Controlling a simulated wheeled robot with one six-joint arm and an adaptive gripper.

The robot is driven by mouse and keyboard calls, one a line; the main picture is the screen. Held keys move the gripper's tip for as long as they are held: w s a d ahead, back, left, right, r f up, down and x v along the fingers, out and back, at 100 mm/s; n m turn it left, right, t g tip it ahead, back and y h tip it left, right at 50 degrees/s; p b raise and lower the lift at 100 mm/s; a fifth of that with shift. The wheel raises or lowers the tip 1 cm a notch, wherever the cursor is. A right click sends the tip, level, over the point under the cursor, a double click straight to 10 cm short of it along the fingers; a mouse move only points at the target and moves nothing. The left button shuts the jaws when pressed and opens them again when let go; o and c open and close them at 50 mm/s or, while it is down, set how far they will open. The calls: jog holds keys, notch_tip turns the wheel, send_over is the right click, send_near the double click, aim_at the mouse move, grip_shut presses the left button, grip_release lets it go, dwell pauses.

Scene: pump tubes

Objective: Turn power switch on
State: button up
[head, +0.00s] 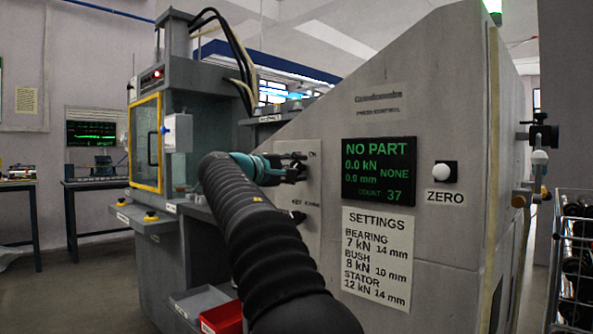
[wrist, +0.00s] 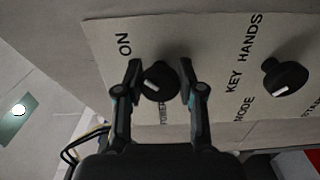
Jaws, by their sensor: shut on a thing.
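The power switch is a round black knob with a white mark (wrist: 160,82) on a pale plate (wrist: 215,52) of the press cabinet. In the wrist view, the word ON stands up and to its left, and a partly hidden POWER label lies below it. My gripper (wrist: 160,76) has one finger on each side of this knob and is shut on it. In the head view, my gripper (head: 297,167) is at the plate beside the display, and its fingers mostly hide the knob. The white mark does not point clearly at ON.
A second black knob (wrist: 286,79), the key/hands mode switch, sits to the right in the wrist view. In the head view, a dark display (head: 378,171) reads NO PART, with a ZERO button (head: 445,172) beside it. Grey and red bins (head: 222,317) stand below.

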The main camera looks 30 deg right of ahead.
jog(key=o, duration=1.1)
jog(key=shift+o, duration=0.2)
jog(key=v, duration=1.2)
